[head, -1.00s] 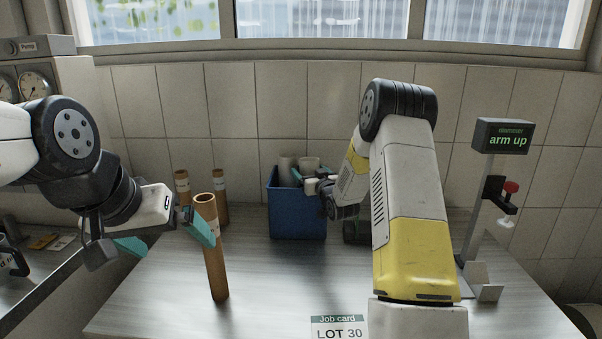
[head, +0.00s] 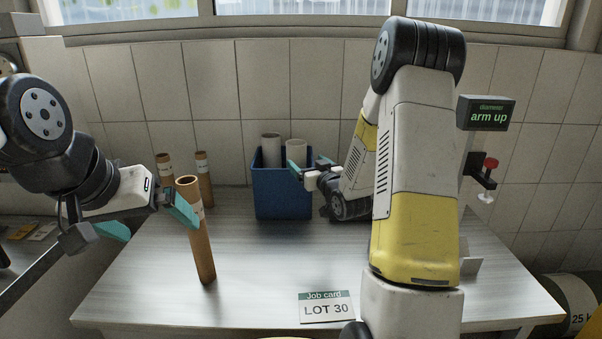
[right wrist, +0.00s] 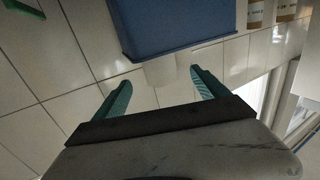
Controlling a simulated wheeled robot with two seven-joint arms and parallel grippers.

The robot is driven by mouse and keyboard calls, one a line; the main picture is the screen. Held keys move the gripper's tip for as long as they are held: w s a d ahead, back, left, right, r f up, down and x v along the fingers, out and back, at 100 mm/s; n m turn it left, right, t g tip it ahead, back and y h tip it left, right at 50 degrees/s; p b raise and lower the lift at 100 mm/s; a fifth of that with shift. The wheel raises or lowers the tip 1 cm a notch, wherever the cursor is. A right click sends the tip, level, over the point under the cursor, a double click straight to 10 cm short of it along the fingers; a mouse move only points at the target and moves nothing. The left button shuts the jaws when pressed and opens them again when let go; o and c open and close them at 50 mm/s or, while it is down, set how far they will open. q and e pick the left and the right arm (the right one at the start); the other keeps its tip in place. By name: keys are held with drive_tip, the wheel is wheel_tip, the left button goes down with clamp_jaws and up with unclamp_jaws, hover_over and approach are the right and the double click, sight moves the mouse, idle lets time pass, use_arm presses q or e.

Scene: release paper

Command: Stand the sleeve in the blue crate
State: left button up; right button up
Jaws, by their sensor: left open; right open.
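The blue crate (head: 282,195) stands at the back middle of the table. Two pale sleeves show above its rim, a left sleeve (head: 270,143) and a right sleeve (head: 295,152); their lower parts are hidden in the crate. My right gripper (head: 305,168) is open at the crate's right rim, beside the right sleeve. In the right wrist view, the crate (right wrist: 185,25) is at the top and a pale sleeve (right wrist: 165,71) shows ahead between the spread fingers. My left gripper (head: 150,218) is open and empty, one finger close to a brown tube (head: 202,250); contact is unclear.
Two more brown tubes, one (head: 165,172) and another (head: 204,180), stand at the back left. A job card (head: 327,307) lies at the front. The middle of the table is clear.

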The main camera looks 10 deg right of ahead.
drive_tip(key=s+r+g+h, duration=0.2)
drive_tip(key=s+r+g, duration=0.15)
drive_tip(key=r, duration=0.25)
drive_tip(key=s+a+r+g, duration=0.1)
drive_tip(key=s+g, duration=0.3)
drive_tip(key=s, duration=1.2)
drive_tip(key=s+a+r+m+g, duration=0.1)
drive_tip(key=s+a+r+g, duration=0.1)
drive_tip(key=s, duration=1.4)
drive_tip(key=shift+s+a+m+g+y, duration=0.3)
drive_tip(key=shift+s+a+g+y, duration=0.1)
drive_tip(key=shift+a+g, duration=0.55)
